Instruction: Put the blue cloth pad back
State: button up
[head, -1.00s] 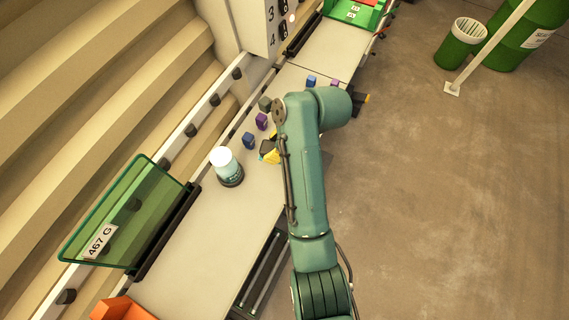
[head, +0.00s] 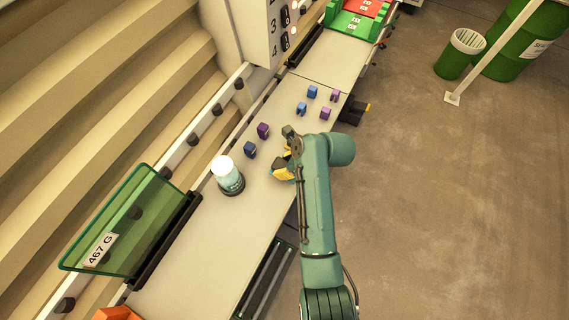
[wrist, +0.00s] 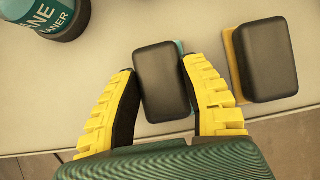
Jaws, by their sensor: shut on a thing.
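In the wrist view, a rounded black block with a thin teal-blue layer beneath it (wrist: 162,82), which looks like the blue cloth pad, lies between the yellow fingers of my gripper (wrist: 160,82). The fingers are shut on its two sides. I cannot tell whether it touches the bench or hangs just above it. A like block with an orange-yellow layer (wrist: 265,60) lies apart to its right. In the head view, my gripper (head: 285,172) is low over the bench, right of the bottle.
A bottle with a white cap (head: 228,175) stands on the bench (head: 205,235); its teal label shows in the wrist view (wrist: 50,15). Several small blue and purple blocks, including a purple one (head: 263,130), stand farther back. A green bin (head: 130,220) is at left.

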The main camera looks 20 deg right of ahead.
jog(key=o, duration=1.1)
jog(key=shift+f, duration=0.1)
